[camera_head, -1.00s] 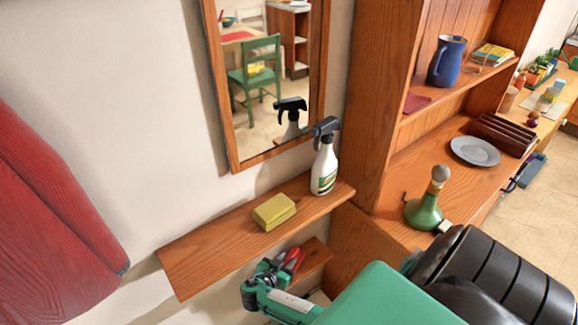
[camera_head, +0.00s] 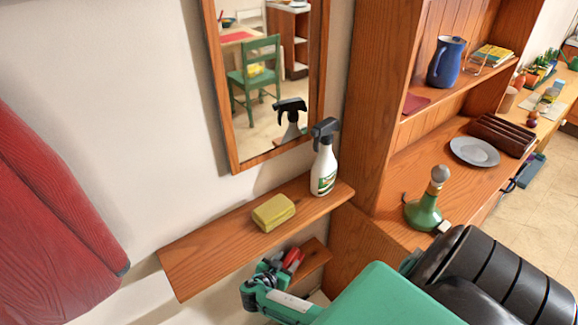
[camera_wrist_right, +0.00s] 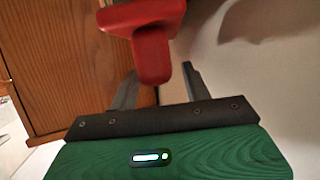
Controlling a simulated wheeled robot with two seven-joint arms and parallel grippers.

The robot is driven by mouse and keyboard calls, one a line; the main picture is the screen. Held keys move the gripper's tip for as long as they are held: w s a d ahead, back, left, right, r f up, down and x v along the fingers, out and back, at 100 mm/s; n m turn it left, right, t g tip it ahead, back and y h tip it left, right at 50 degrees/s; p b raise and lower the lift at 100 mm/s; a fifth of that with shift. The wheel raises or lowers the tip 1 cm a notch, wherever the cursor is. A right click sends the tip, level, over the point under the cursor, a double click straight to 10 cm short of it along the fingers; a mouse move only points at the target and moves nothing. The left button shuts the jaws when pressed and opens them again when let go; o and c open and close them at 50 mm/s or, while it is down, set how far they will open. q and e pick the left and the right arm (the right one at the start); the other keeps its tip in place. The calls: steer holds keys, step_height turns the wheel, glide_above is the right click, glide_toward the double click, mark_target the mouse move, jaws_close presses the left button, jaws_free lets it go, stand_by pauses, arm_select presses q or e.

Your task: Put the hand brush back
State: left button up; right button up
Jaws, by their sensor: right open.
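A red object with a rounded handle end, which looks like the hand brush, shows at the lower small shelf in the head view (camera_head: 293,259). It also shows in the right wrist view (camera_wrist_right: 150,45). My right gripper (camera_head: 268,276) is below the long wall shelf, close to this red object. In the right wrist view my right gripper (camera_wrist_right: 160,88) is open, and the red end lies at or just beyond the gap between its fingertips. I cannot tell whether they touch. Any bristles are hidden. My left gripper is not in view.
The long wooden shelf (camera_head: 205,255) above the gripper holds a yellow sponge (camera_head: 273,212) and a white spray bottle (camera_head: 324,170). A lower wooden shelf (camera_head: 314,262) is beside the gripper. A wooden cabinet (camera_head: 375,100) stands to the right. Red cloth (camera_head: 50,220) hangs at left.

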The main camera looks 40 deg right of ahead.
steer(key=b+v, duration=0.3)
steer(key=v, duration=0.9)
